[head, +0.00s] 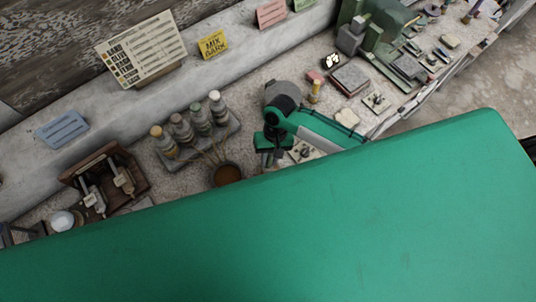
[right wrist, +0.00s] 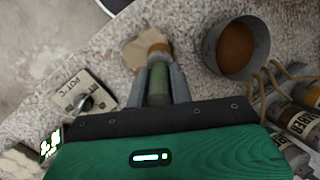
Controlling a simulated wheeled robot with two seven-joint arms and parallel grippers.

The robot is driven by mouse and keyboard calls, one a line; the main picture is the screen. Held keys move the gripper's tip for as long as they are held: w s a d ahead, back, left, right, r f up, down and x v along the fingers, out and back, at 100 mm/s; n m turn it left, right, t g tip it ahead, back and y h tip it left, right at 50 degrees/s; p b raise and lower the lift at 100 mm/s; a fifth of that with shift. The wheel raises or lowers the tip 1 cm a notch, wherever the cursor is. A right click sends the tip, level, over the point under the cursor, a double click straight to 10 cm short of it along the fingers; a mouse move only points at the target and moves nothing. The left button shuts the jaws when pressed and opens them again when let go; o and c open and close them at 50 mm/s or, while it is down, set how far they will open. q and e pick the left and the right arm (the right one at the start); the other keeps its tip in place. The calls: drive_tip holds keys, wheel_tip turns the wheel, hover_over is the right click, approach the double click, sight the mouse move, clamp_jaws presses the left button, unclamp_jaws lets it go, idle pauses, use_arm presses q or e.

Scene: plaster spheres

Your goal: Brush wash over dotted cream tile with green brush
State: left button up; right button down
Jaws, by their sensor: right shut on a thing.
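My right gripper (head: 272,143) is over the bench beside the brown pot; in the right wrist view its two grey fingers (right wrist: 160,88) are shut on the green brush (right wrist: 158,84). The brush points away from the palm, with a brown band near its far end. A pale tan shape (right wrist: 133,52) shows around that end; I cannot tell whether it is bristles or tile, and no dots show. The pot of brown wash (head: 227,176) also shows in the right wrist view (right wrist: 237,50), right of the brush and apart from it. My left gripper is not in view.
Several bottles (head: 190,130) stand in a tray left of the gripper. A plate with a knob (right wrist: 85,98) lies left of the brush. A pale slab (head: 347,118) lies farther right. A wooden box (head: 104,180) stands at left. My green body hides the front.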

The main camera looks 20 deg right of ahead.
drive_tip(key=shift+s+d, duration=0.15)
drive_tip(key=shift+s, duration=0.2)
drive_tip(key=shift+f, duration=0.1)
drive_tip(key=shift+w+a, duration=0.35)
drive_tip(key=shift+w, duration=0.55)
drive_tip(key=shift+w+a, duration=0.3)
drive_tip(key=shift+w, duration=0.6)
drive_tip(key=shift+s+d, duration=0.3)
drive_tip(key=shift+s, duration=0.6)
drive_tip(key=shift+s+d, duration=0.3)
drive_tip(key=shift+s, duration=0.6)
drive_tip(key=shift+w+a, duration=0.3)
drive_tip(key=shift+w, duration=0.6)
drive_tip(key=shift+w+a, duration=0.3)
drive_tip(key=shift+w, duration=0.6)
drive_tip(key=shift+s, duration=0.1)
